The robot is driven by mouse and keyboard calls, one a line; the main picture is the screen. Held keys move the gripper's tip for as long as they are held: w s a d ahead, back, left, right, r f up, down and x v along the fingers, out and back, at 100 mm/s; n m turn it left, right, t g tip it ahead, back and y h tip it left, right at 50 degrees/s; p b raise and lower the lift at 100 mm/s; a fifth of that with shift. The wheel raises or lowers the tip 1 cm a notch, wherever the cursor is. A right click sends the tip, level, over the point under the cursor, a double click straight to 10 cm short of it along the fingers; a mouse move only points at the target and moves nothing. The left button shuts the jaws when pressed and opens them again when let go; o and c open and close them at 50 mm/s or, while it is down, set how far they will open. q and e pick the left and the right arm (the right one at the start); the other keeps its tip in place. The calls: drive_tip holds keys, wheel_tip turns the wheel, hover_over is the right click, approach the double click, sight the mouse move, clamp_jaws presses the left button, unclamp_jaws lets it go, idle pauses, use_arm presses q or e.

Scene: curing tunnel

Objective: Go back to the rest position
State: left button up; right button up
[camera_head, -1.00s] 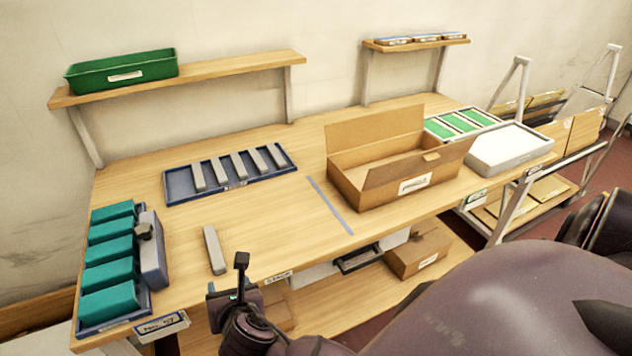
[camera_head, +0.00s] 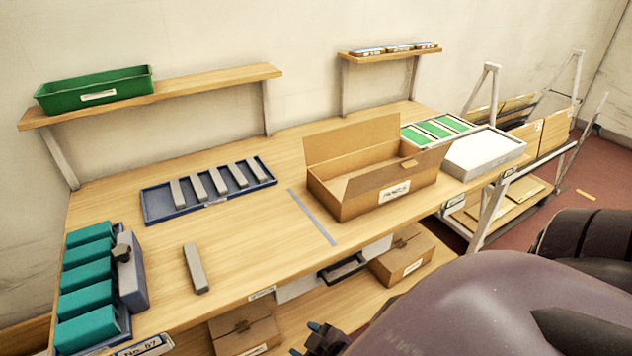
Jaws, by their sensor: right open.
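My right gripper (camera_head: 318,338) shows at the bottom middle of the head view, below the table's front edge. It is small and partly cut off by the frame's lower edge; it is open and holds nothing visible. My right arm fills the lower right corner. My left gripper is not in view. The wooden table (camera_head: 240,225) stands in front of me. A loose grey bar (camera_head: 195,268) lies on it near the front edge, apart from the gripper.
A blue tray (camera_head: 160,211) holds several grey bars. An open cardboard box (camera_head: 360,204) stands right of a blue strip (camera_head: 312,217). Teal blocks (camera_head: 88,297) sit at the left. A cardboard carton (camera_head: 245,330) is on the lower shelf. A cart (camera_head: 490,215) stands at right.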

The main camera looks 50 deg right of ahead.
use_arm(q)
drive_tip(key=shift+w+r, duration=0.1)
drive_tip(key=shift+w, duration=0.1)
use_arm(e)
drive_tip(key=shift+s+d+f+m, duration=0.1)
drive_tip(key=shift+s+d+m, duration=0.5)
drive_tip(key=shift+m, duration=0.6)
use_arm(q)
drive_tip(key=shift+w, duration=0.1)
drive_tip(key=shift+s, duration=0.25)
